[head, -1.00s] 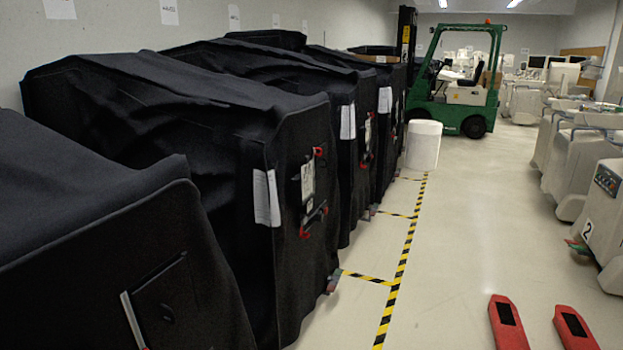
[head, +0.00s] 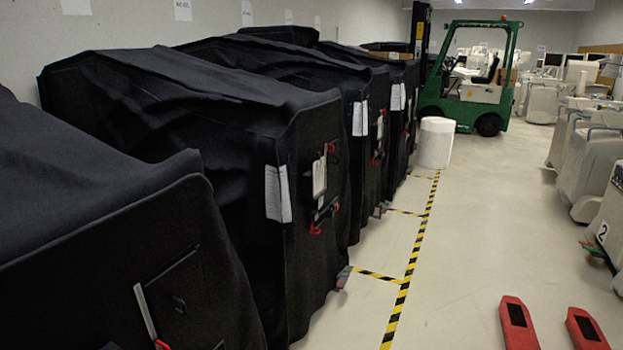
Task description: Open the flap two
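Several carts stand in a row on the left under black covers. The nearest cart (head: 70,260) has a dark flap (head: 185,300) on its front with a pale strip along its left edge and a small red piece below. The second cart (head: 255,190) has a flap (head: 322,185) with a white label and red corner pieces, and a white sheet beside it. A third cart further back has a similar flap (head: 379,135). I cannot tell which is flap two. No flap visibly stands open. Neither of my grippers shows.
Yellow-black tape (head: 404,285) marks the floor along the carts. Two red forks (head: 517,322) lie at the lower right. A white bin (head: 435,143) and a green forklift (head: 475,85) stand further back. Pale machines (head: 590,165) line the right. The middle floor is clear.

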